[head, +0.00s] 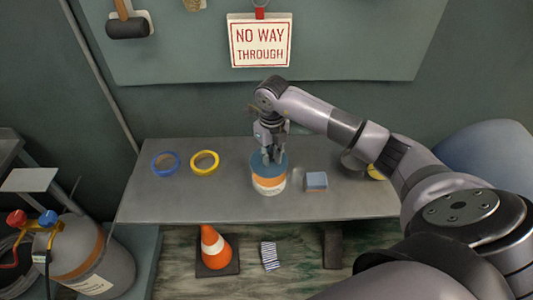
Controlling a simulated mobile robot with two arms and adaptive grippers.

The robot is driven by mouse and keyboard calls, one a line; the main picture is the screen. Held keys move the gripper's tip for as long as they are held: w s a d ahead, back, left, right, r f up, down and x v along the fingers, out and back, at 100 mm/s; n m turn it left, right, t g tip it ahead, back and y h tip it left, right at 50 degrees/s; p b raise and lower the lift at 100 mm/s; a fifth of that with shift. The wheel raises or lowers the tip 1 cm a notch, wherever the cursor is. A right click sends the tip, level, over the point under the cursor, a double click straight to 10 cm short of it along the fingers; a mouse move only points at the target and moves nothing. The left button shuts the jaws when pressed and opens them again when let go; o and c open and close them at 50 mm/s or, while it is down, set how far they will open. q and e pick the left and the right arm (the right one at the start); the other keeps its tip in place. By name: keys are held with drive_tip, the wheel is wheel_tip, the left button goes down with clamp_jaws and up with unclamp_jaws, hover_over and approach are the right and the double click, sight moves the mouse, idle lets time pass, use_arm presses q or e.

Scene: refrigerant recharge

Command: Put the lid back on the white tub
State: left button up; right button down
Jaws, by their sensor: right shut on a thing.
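The white tub (268,191) with an orange band stands upright on the grey table (220,205), near its middle. A blue lid (282,167) is at the top of the tub, directly under my right gripper (271,158). The gripper comes down from above and is shut on the lid. The fingers hide the lid's middle. From this angle I cannot tell whether the lid rests fully on the rim or is slightly above it. My left gripper is not in view.
A blue ring (165,164) and a yellow ring (204,162) lie left of the tub. A blue-grey block (316,181) sits close on its right. A gas cylinder (92,262) stands at lower left.

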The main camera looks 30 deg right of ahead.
sight(271, 162)
drive_tip(key=shift+f, duration=0.55)
drive_tip(key=shift+f+b, duration=0.4)
drive_tip(key=shift+b, duration=0.1)
wheel_tip(271, 162, down, 3)
drive_tip(key=shift+f+b, duration=0.1)
drive_tip(key=shift+b, duration=1.1)
drive_tip(key=shift+f, duration=0.25)
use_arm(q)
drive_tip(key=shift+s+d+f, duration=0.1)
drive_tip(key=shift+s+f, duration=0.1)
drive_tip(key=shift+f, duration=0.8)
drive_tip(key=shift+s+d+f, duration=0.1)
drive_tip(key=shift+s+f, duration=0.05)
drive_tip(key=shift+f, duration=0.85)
use_arm(e)
drive_tip(key=shift+s, duration=0.1)
use_arm(q)
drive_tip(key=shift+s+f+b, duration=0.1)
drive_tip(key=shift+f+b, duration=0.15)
drive_tip(key=shift+b, duration=0.15)
use_arm(e)
drive_tip(key=shift+f, duration=0.15)
drive_tip(key=c, duration=1.4)
unclamp_jaws()
